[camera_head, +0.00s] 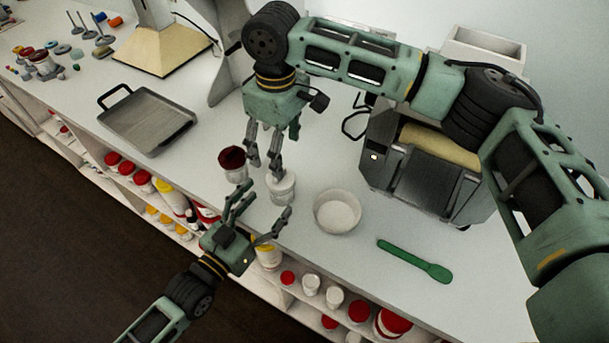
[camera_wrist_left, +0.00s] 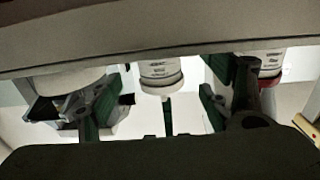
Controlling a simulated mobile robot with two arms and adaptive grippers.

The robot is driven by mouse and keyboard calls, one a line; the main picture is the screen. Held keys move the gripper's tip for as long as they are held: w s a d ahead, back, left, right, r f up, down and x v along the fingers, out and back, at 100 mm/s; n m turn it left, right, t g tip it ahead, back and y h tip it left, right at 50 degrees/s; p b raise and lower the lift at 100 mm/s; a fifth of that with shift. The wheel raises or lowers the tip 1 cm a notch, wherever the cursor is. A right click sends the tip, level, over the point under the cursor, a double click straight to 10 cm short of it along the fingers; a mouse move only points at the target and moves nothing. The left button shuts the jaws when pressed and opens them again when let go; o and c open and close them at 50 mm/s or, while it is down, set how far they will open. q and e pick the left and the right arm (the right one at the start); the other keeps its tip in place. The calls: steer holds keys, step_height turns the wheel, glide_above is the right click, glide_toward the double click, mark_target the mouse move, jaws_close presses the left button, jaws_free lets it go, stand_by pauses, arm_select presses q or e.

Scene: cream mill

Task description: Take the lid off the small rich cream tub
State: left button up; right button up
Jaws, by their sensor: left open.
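A small white tub with a pale top (camera_head: 281,188) stands on the counter near its front edge. In the left wrist view, a white tub with print on it (camera_wrist_left: 160,72) shows between the fingers. My left gripper (camera_head: 254,218) is open and empty just in front of the tub, its fingers pointing toward it; it also shows in the left wrist view (camera_wrist_left: 165,105). My right gripper (camera_head: 264,170) reaches down from above behind the tub. Its fingers are apart, and one overlaps the tub's rear edge in the head view; contact cannot be told.
A tub with a dark red top (camera_head: 232,171) stands left of the white tub, close to both grippers. A white bowl (camera_head: 337,213) and a green spatula (camera_head: 414,262) lie to the right. A grey machine (camera_head: 425,170) stands behind. A metal tray (camera_head: 150,125) is far left.

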mark_target(275, 185)
arm_select(q)
steer(key=shift+w+d, duration=0.1)
steer(key=shift+d, duration=0.05)
arm_select(e)
steer(key=shift+s+r, duration=0.15)
steer(key=shift+s, duration=0.05)
arm_select(q)
steer(key=shift+w, duration=0.25)
arm_select(e)
steer(key=shift+s+a, duration=0.2)
steer(key=shift+a, duration=0.1)
arm_select(q)
steer(key=x, duration=0.6)
steer(key=shift+d, duration=0.1)
arm_select(e)
steer(key=shift+w, duration=0.1)
steer(key=shift+a, duration=0.1)
arm_select(q)
steer(key=c, duration=1.8)
arm_select(e)
step_height(275, 185, up, 4)
steer(key=n, duration=0.3)
steer(key=shift+w+n, duration=0.1)
steer(key=shift+n, duration=0.3)
steer(key=shift+c, duration=0.2)
arm_select(q)
jaws_close()
arm_select(e)
step_height(275, 185, down, 12)
steer(key=shift+r, duration=0.1)
